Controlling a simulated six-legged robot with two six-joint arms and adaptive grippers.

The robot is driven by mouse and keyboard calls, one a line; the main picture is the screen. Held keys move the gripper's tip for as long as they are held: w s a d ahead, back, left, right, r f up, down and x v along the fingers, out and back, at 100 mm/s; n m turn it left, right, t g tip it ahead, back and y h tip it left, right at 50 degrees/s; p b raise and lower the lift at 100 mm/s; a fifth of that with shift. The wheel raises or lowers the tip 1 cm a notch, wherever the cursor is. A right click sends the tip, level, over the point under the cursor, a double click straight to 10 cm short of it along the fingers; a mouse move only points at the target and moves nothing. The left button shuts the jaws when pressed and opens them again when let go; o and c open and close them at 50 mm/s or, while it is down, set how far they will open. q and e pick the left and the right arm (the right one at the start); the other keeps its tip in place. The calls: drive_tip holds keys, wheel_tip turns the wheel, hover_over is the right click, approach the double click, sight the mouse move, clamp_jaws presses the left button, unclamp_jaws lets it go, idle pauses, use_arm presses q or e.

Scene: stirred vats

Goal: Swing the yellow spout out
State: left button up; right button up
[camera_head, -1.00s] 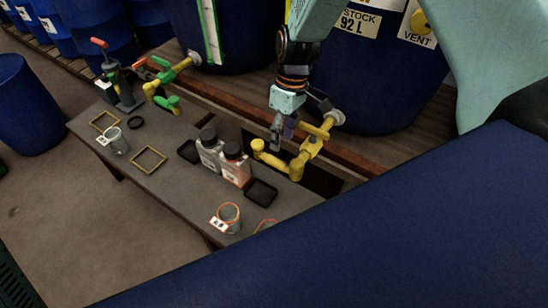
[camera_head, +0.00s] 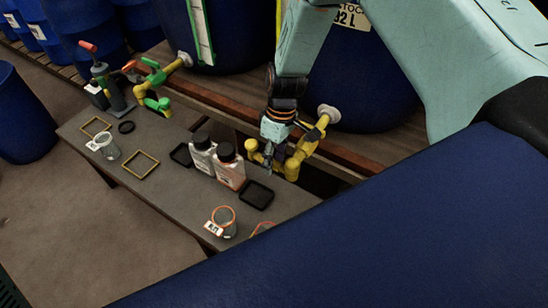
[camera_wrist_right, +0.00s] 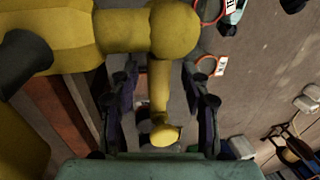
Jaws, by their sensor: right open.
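The yellow spout (camera_head: 256,156) is on the yellow pipe and valve (camera_head: 303,146) that comes from a blue vat. My right gripper (camera_head: 268,168) is at the spout and hides part of it in the head view. In the right wrist view the spout (camera_wrist_right: 160,90) runs between the two dark fingers of my right gripper (camera_wrist_right: 161,108), with a gap on each side. The gripper is open and not closed on it. My left gripper is not in view.
Two bottles (camera_head: 226,167) stand on the grey bench (camera_head: 160,190) left of the spout, by black trays (camera_head: 257,195). A beaker with an orange ring (camera_head: 223,222) stands nearer. A green spout (camera_head: 157,104) is farther left. Blue vats (camera_head: 365,90) stand behind.

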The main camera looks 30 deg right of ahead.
clamp_jaws()
idle(0.4)
drive_tip(key=shift+w, duration=0.1)
